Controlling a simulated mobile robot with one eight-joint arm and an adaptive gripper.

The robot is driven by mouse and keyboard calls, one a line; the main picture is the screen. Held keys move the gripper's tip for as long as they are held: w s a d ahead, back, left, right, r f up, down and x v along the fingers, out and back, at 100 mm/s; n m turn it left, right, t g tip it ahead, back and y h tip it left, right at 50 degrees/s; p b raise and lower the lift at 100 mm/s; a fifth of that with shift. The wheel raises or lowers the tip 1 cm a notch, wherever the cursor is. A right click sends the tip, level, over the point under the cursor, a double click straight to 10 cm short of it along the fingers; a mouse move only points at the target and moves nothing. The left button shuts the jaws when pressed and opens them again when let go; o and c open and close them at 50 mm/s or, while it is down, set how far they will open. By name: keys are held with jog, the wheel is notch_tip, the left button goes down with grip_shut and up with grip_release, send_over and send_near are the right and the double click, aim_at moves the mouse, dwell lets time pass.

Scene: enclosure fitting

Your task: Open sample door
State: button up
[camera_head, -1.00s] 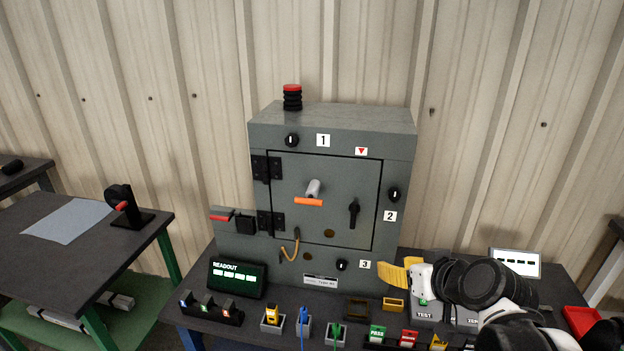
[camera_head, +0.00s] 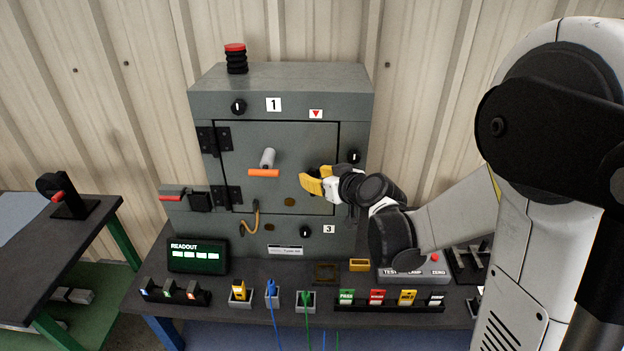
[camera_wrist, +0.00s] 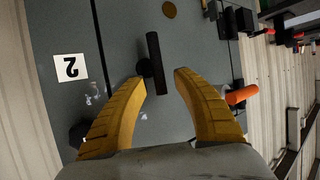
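The sample door (camera_head: 240,145) is the shut front panel of the grey enclosure (camera_head: 280,75), with black hinges on its left. An orange-tipped grey handle (camera_head: 264,172) sticks out from its middle and also shows at the right of the wrist view (camera_wrist: 242,94). My gripper (camera_head: 308,182) is at the door's right side. In the wrist view its yellow fingers (camera_wrist: 161,78) are spread apart, with the black turn latch (camera_wrist: 154,62) in the gap just beyond their tips. I cannot see contact. The latch is hidden behind my gripper in the head view.
Label 2 (camera_wrist: 71,67) is beside the door edge. A black knob (camera_head: 353,157) sits on the enclosure's right side. The readout (camera_head: 197,256) and several coloured plugs and blocks stand on the bench below. My arm covers the right of the head view.

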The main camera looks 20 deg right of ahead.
jog(key=shift+w+a+f, duration=0.15)
jog(key=shift+w+f, duration=0.1)
jog(key=shift+w, duration=0.3)
grip_shut()
